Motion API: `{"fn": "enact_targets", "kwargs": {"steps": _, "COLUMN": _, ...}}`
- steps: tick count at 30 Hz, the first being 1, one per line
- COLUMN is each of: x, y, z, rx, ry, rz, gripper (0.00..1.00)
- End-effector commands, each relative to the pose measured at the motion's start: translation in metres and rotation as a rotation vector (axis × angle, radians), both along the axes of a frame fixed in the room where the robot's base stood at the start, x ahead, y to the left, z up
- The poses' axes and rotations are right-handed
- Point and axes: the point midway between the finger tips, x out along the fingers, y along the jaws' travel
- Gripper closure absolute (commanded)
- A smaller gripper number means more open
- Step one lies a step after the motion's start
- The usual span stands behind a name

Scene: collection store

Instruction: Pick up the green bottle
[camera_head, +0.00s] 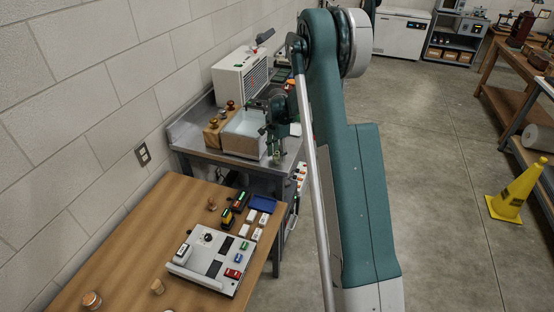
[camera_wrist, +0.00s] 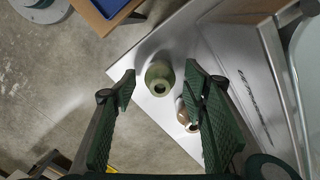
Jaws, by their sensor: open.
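The green bottle (camera_wrist: 159,78) shows from above in the wrist view, its round dark mouth facing the camera. It stands on a grey metal surface (camera_wrist: 150,40) near its edge. My gripper (camera_wrist: 160,84) is open, with one finger on each side of the bottle in the picture. Gaps show between the bottle and both fingers, and I cannot tell the height of the fingertips above it. In the head view my gripper (camera_head: 274,118) hangs over the metal bench (camera_head: 192,146), beside a pale box.
A small copper-coloured object (camera_wrist: 183,114) stands close to the bottle, beside the right finger. The pale open box (camera_head: 243,134) and a white machine (camera_head: 240,77) crowd the bench. A wooden table (camera_head: 130,225) with a control panel (camera_head: 212,258) stands nearer. A yellow cone (camera_head: 512,190) is on the floor.

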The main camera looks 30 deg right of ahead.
Motion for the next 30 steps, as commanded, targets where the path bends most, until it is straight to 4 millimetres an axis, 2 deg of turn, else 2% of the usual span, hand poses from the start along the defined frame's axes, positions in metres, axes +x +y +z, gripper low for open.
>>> {"fn": "enact_targets", "kwargs": {"steps": 6, "x": 0.0004, "y": -0.0001, "z": -0.0132, "rx": 0.0, "ry": 0.0, "rz": 0.0, "gripper": 0.57}}
{"fn": "enact_targets", "kwargs": {"steps": 22, "x": 0.0001, "y": 0.0, "z": -0.0136, "rx": 0.0, "ry": 0.0, "rz": 0.0, "gripper": 0.57}}
{"fn": "enact_targets", "kwargs": {"steps": 23, "x": 0.0001, "y": 0.0, "z": -0.0136, "rx": 0.0, "ry": 0.0, "rz": 0.0, "gripper": 0.58}}
{"fn": "enact_targets", "kwargs": {"steps": 30, "x": 0.0001, "y": 0.0, "z": -0.0135, "rx": 0.0, "ry": 0.0, "rz": 0.0, "gripper": 0.88}}
